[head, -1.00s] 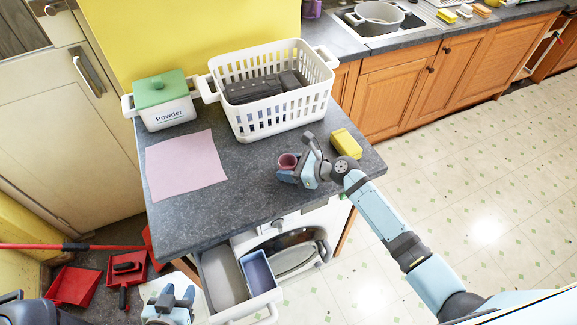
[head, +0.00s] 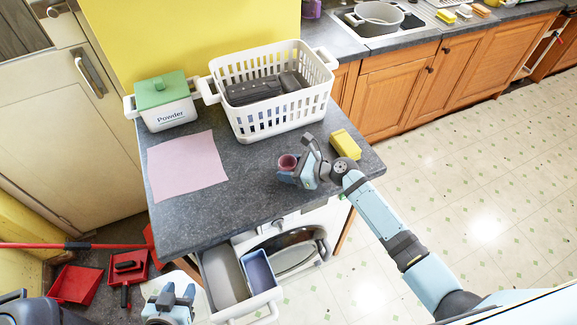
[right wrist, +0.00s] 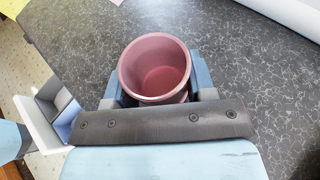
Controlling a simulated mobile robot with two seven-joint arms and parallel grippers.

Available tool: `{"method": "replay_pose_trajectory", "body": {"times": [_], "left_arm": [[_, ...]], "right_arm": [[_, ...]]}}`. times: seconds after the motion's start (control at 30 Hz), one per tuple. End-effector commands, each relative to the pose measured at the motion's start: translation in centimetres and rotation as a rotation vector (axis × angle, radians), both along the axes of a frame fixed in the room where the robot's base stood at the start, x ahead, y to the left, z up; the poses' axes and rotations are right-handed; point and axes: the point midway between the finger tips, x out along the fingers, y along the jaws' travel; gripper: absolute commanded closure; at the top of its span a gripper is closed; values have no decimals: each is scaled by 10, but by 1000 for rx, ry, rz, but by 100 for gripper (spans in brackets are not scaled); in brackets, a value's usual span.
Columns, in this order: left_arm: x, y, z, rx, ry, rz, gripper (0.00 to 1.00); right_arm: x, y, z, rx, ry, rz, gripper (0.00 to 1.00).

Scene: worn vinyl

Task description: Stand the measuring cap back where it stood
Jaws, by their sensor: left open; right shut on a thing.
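The measuring cap (head: 287,162) is a small dark pink cup, upright at the right part of the grey worktop. My right gripper (head: 289,174) is shut on it; in the right wrist view the cap (right wrist: 156,70) sits open side up between the two blue fingers, and it looks empty. I cannot tell whether its base touches the worktop. My left gripper (head: 171,299) is open and empty, low at the bottom of the head view, left of the open detergent drawer (head: 224,280).
On the worktop (head: 240,200) are a pink cloth (head: 186,166), a powder box with green lid (head: 166,105), a white basket (head: 278,124) of dark cloth and a yellow sponge (head: 346,143). The worktop's front middle is clear. Red dustpans (head: 75,285) lie on the floor.

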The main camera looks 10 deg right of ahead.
Motion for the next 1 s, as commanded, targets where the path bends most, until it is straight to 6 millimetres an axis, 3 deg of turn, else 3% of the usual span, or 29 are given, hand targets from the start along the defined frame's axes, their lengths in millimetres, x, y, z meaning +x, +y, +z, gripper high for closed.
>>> {"method": "replay_pose_trajectory", "body": {"times": [1.0], "left_arm": [[2, 0, -4, 0, -4, 0, 57]], "right_arm": [[0, 0, -7, -1, -1, 0, 79]]}}
